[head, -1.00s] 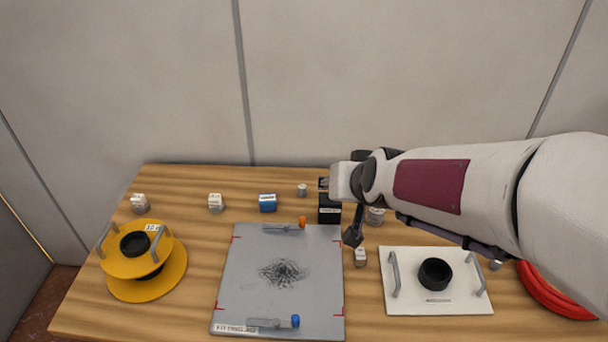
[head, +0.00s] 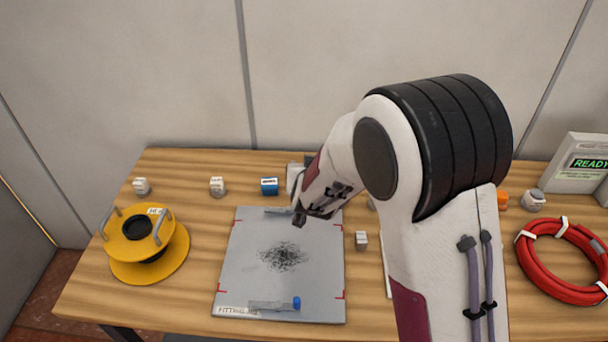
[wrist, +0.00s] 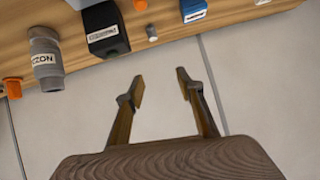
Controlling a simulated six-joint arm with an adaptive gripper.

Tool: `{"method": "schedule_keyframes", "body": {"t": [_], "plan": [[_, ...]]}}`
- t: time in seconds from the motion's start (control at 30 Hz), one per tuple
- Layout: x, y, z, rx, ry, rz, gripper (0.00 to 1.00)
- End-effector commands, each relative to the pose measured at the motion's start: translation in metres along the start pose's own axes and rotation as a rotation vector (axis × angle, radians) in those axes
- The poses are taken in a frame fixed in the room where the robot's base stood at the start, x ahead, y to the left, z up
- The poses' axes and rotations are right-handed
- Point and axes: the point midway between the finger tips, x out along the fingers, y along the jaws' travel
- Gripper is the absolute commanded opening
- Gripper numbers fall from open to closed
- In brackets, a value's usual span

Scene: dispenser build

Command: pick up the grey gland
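A small grey cylinder (wrist: 152,33), which looks like the grey gland, stands near the back edge of the wooden table in the wrist view. It is between a black box (wrist: 105,30) and a blue box (wrist: 194,10). In the head view my arm hides it. My gripper (wrist: 160,84) is open, with nothing between its fingers. In the wrist view the fingertips appear over the wall beyond the table edge, apart from the cylinder. In the head view the gripper (head: 299,216) shows dark and partly hidden near the grey mat's back edge.
The grey mat (head: 240,245) has clamps and dark scribbles. A yellow spool (head: 150,270) is left, a red hose coil (head: 540,280) right. The wall is close behind.

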Motion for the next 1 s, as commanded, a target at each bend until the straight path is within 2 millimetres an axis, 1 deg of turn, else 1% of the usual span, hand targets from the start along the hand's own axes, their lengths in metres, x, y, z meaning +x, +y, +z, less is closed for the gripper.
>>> {"method": "schedule_keyframes", "body": {"t": [0.03,0.2,0.43,0.63,1.0], "plan": [[0.008,-0.003,0.008,-0.006,0.005,0.007,0.37],[0.031,-0.007,0.026,-0.021,0.042,0.040,0.37],[0.054,-0.011,0.048,-0.045,0.085,0.079,0.37],[0.061,-0.011,0.056,-0.054,0.106,0.098,0.37],[0.062,-0.011,0.057,-0.056,0.108,0.100,0.37]]}}
